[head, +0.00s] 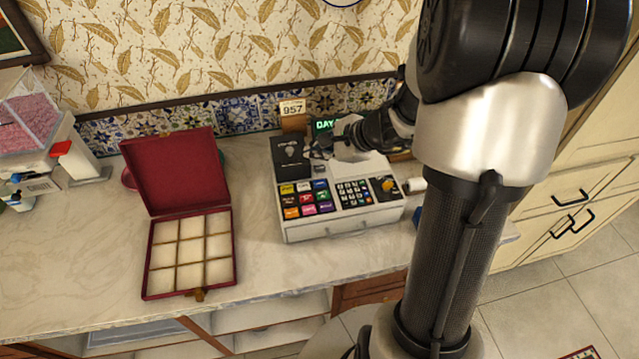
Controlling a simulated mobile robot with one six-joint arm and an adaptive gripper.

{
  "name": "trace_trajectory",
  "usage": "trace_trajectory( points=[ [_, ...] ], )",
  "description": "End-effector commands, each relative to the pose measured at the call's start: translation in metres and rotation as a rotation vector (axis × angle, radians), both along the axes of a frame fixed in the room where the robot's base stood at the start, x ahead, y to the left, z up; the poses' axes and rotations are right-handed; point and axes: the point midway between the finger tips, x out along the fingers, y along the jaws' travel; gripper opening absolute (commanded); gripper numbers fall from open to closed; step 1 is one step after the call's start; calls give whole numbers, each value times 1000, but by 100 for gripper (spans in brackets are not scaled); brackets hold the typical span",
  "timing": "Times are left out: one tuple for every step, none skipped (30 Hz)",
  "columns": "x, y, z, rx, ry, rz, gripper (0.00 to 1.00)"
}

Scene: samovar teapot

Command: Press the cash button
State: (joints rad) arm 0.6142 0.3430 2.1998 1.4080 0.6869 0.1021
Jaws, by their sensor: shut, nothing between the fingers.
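A white cash register (345,221) stands on the marble counter, right of the middle of the head view. It has coloured keys (306,198) at its left, a dark number pad (354,193) in the middle and a dark panel with a yellow part (386,185) at its right. The key labels are too small to read, so I cannot tell which one is the cash button. My gripper (318,150) is shut and empty above the back of the register, in front of the green-lit display (325,125). It partly hides the display; contact with the register cannot be made out.
An open red box (190,252) with empty compartments lies to the left. A white scale-like device (75,150) is at far left. Bare marble counter (80,240) lies between.

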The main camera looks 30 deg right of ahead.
Motion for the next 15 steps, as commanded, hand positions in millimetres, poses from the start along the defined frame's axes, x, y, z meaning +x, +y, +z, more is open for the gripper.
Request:
trace_trajectory(
  points=[
    [0,0,-8,1,1,0,0],
    [0,0,-11,1,2,0,0],
    [0,0,-16,0,2,1,0],
    [0,0,-20,0,1,1,0],
    [0,0,-24,1,1,0,0],
    [0,0,-30,1,1,0,0],
    [0,0,-35,1,1,0,0],
    [0,0,-39,1,1,0,0],
    [0,0,-45,0,2,1,0],
    [0,0,-50,0,2,1,0],
    [0,0,-55,1,2,0,0],
    [0,0,-60,1,1,-1,0],
    [0,0,-65,0,0,0,0],
    [0,0,-68,0,0,0,0],
    [0,0,-72,0,0,0,0]
  ],
)
